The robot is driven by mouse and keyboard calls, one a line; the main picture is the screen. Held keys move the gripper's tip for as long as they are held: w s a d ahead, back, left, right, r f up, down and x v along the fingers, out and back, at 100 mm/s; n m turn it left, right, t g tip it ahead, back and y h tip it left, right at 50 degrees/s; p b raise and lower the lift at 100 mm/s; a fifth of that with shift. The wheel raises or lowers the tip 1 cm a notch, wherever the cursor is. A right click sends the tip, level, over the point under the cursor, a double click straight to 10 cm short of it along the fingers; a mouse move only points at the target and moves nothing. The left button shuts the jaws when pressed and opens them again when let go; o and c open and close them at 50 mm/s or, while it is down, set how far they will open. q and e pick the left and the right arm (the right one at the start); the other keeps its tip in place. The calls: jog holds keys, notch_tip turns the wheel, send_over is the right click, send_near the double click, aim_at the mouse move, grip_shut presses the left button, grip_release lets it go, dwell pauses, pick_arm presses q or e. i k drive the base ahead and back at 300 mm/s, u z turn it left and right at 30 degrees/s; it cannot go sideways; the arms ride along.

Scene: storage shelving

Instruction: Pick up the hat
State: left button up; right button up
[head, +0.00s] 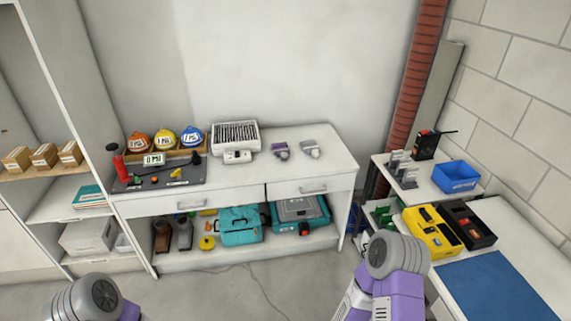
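Three rounded, helmet-like caps with white labels sit in a row on a wooden stand (199,150) at the left of the white workbench (238,189). They are an orange cap (138,141), a yellow cap (165,136) and a blue cap (191,136). I cannot tell which of them is the hat. Nothing of mine touches them. Parts of my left arm show at the bottom left and parts of my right arm at the bottom right, both far in front of the caps. Neither gripper's fingers show.
A dark panel (135,182) with a small display lies before the caps, a white slatted device (236,136) to their right. A side table at right holds a blue bin (455,176).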

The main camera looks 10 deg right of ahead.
aim_at(281, 150)
jog(key=u, duration=0.85)
jog(key=i, duration=1.3)
jog(key=z, duration=0.15)
